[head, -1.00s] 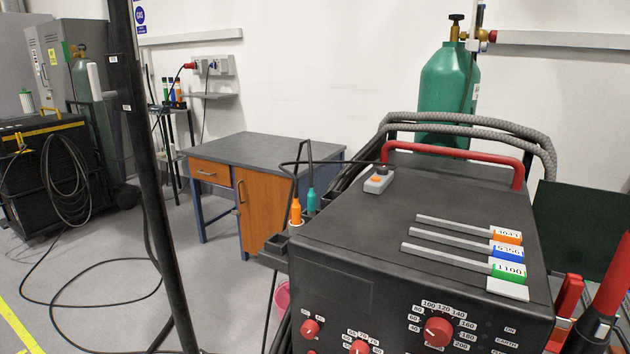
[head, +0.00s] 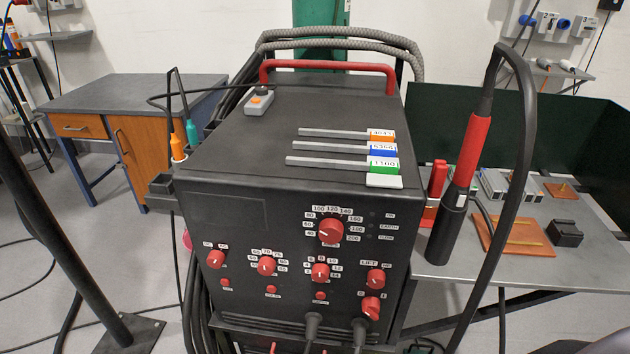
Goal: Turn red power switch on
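A black welding power unit (head: 310,200) stands in front of me, its front panel facing me. The panel carries several red knobs. The red knob at the lower right (head: 371,308) has small white labels beside it and looks like the power switch; its labels and position are too small to read surely. Above it is another red knob (head: 376,279) marked LIFT and HF. A large red dial (head: 331,231) with a number scale sits at the upper middle. The ON lamp area at the upper right of the panel looks dark. Neither of my grippers shows in the head view.
Two cables plug in below the panel. A torch with a red handle (head: 467,150) stands in a black holder (head: 446,232) to the right, its hose hanging forward. A grey worktable (head: 470,262) is at the right. A desk (head: 120,95) and a dark pole (head: 62,255) are at the left.

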